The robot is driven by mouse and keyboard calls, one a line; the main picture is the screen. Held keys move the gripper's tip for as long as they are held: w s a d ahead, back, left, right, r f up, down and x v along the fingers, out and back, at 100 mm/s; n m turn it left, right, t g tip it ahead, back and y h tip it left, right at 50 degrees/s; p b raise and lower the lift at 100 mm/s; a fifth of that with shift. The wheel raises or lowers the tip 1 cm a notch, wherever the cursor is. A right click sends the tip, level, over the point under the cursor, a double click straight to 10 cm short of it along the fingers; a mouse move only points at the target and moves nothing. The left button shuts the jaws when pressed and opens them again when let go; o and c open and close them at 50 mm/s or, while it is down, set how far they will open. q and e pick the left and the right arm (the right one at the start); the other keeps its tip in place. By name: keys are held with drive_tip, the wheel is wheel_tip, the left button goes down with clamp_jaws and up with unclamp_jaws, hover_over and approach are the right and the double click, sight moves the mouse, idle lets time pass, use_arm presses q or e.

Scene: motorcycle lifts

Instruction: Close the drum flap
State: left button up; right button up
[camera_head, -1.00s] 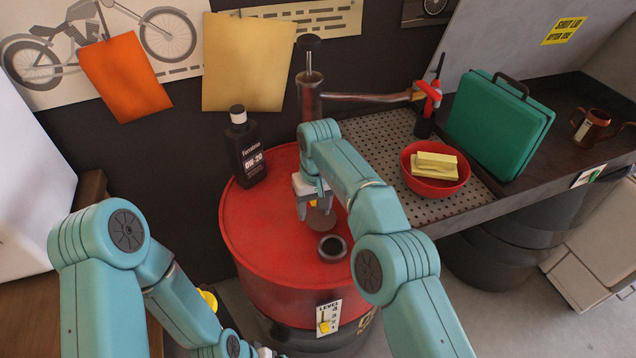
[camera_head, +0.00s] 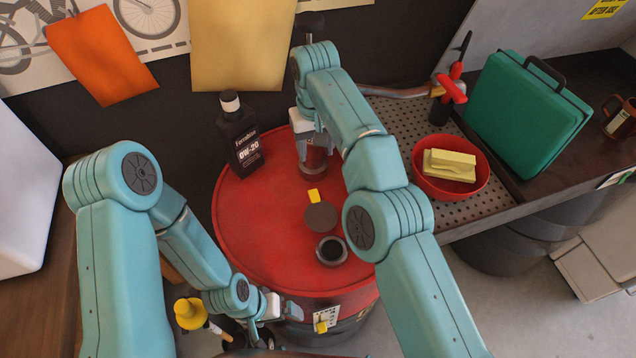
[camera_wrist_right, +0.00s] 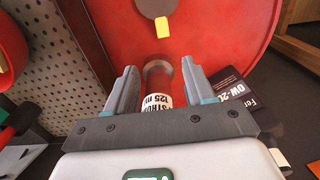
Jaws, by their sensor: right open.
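The red drum (camera_head: 255,235) stands in front of me. On its top the drum flap (camera_head: 320,216), a dark round disc with a yellow tab, lies open beside the round dark-rimmed opening (camera_head: 331,250). The flap shows at the top of the right wrist view (camera_wrist_right: 156,8). My right gripper (camera_head: 305,135) is open behind the flap, clear of it. In the right wrist view its fingers (camera_wrist_right: 158,78) stand either side of a red cylinder (camera_wrist_right: 158,85), with no clear contact. My left gripper (camera_head: 284,308) is low by the drum's front; its jaws are too small to judge.
A black oil bottle (camera_head: 239,138) stands on the drum's back left. A perforated tray to the right holds a red bowl (camera_head: 482,185) with yellow sponges. A green case (camera_head: 525,115) stands beyond it. A yellow-topped object (camera_head: 188,313) is at lower left.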

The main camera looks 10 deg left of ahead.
drive_tip(key=b, duration=0.4)
hover_over(315, 196)
wheel_tip(315, 196, down, 4)
drive_tip(key=f, duration=0.4)
drive_tip(key=shift+w+f, duration=0.2)
drive_tip(key=shift+w, duration=0.05)
drive_tip(key=f, duration=0.3)
drive_tip(key=f+p, duration=0.1)
drive_tip(key=f, duration=0.2)
drive_tip(key=shift+s+a+f+p, duration=0.1)
drive_tip(key=shift+s+f+p, duration=0.1)
drive_tip(key=shift+f+p, duration=0.1)
drive_tip(key=shift+w+f, duration=0.2)
drive_tip(key=shift+f, duration=0.1)
drive_tip(key=shift+s+r, duration=0.2)
drive_tip(key=shift+s, duration=0.15)
drive_tip(key=c, duration=0.5)
drive_tip(key=shift+w+f, duration=0.1)
drive_tip(key=shift+w, duration=0.1)
clamp_jaws()
use_arm(q)
drive_tip(key=f, duration=0.2)
drive_tip(key=s, duration=0.1)
drive_tip(key=shift+a+f, duration=0.25)
drive_tip(key=shift+f, duration=0.15)
use_arm(e)
drive_tip(key=shift+s, duration=0.1)
